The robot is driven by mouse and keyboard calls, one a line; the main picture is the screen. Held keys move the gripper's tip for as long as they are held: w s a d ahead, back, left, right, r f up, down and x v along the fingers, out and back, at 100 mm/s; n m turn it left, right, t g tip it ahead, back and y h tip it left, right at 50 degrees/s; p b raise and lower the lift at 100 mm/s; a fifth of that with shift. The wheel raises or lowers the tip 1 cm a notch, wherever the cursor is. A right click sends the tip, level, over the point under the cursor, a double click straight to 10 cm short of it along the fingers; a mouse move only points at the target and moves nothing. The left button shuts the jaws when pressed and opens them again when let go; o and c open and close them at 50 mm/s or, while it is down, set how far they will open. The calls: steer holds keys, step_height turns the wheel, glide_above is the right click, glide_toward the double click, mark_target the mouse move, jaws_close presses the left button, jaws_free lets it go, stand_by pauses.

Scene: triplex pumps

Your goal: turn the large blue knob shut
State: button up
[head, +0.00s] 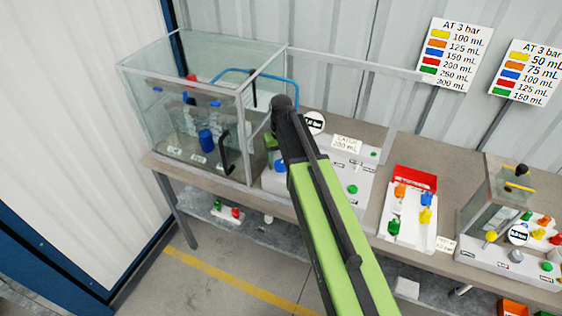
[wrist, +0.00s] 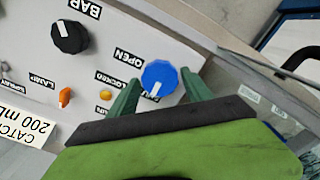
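The large blue knob (wrist: 160,73) sits on a white panel (wrist: 190,22) in the wrist view. Its white pointer mark points down in the picture, toward a label partly hidden by my gripper; an "OPEN" label is at its upper left. My gripper (wrist: 159,79) is open, with one green finger on each side of the knob. I cannot tell whether either finger touches it. In the head view the blue knob (head: 281,166) shows beside my arm, which hides much of the panel and the fingertips.
A black knob (wrist: 70,37), an orange switch (wrist: 65,97) and a yellow lamp (wrist: 106,95) share the panel. A glass case (head: 190,110) stands left of my arm. A red-and-white tray (head: 410,215) and another pump unit (head: 510,230) stand to the right.

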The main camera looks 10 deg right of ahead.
mark_target(281, 164)
steer(key=shift+o, duration=0.9)
steer(key=shift+r, duration=0.1)
step_height(281, 164, up, 17)
steer(key=p, duration=1.7)
steer(key=shift+r, duration=0.1)
steer(key=s+f+b, duration=1.4)
steer(key=f+b, duration=0.3)
steer(key=f, duration=0.1)
steer(key=shift+s+m, duration=0.35)
steer(key=shift+m, duration=0.05)
